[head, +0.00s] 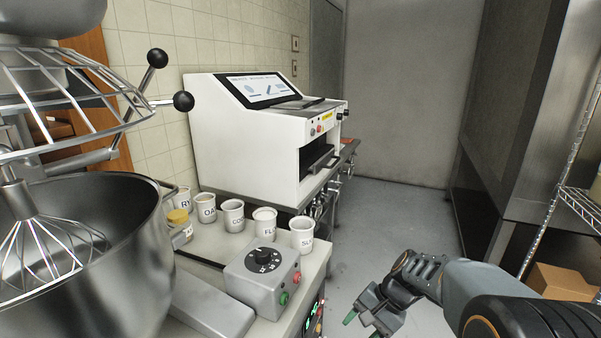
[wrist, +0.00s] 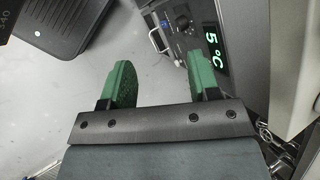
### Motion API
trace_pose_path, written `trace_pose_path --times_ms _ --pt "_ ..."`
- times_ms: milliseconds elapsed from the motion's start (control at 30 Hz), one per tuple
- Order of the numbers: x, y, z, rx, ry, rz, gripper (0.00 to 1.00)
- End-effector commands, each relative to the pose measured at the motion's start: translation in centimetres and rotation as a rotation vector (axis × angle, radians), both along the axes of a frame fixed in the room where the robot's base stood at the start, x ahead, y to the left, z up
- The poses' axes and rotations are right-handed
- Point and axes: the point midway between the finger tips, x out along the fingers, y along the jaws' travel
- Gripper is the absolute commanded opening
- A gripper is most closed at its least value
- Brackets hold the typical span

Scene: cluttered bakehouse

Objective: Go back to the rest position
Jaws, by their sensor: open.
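My gripper (head: 362,318) is at the lower right of the head view, in the open aisle to the right of the counter. It also shows in the wrist view (wrist: 162,85), where its two green fingers stand apart with nothing between them. Its fingers point down toward the floor and the counter's front. In the wrist view a green display (wrist: 214,48) reading 5 °C lies just beyond the right finger. My arm reaches in from the lower right corner of the head view.
A large mixer bowl (head: 110,270) with a whisk fills the left. Several labelled cups (head: 232,216) and a control box (head: 262,277) stand on the counter near its edge. A white machine (head: 235,130) stands behind. The grey floor (head: 395,215) is clear; a wire rack (head: 580,205) and cardboard box (head: 562,282) are right.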

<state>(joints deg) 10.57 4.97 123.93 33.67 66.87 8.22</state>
Motion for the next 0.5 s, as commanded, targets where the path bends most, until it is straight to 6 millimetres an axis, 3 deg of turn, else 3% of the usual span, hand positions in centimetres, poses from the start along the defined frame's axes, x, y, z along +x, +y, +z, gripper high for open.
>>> trace_pose_path --times_ms 33,200,300,500 --pt "-1.4 0.1 4.3 -0.074 -0.071 0.069 0.56" --pt "-5.1 -0.9 10.6 -0.311 -0.281 0.284 0.56" --pt "-6.6 -1.5 13.3 -0.419 -0.384 0.382 0.56" --pt "-8.2 -2.4 16.5 -0.561 -0.517 0.507 0.56"
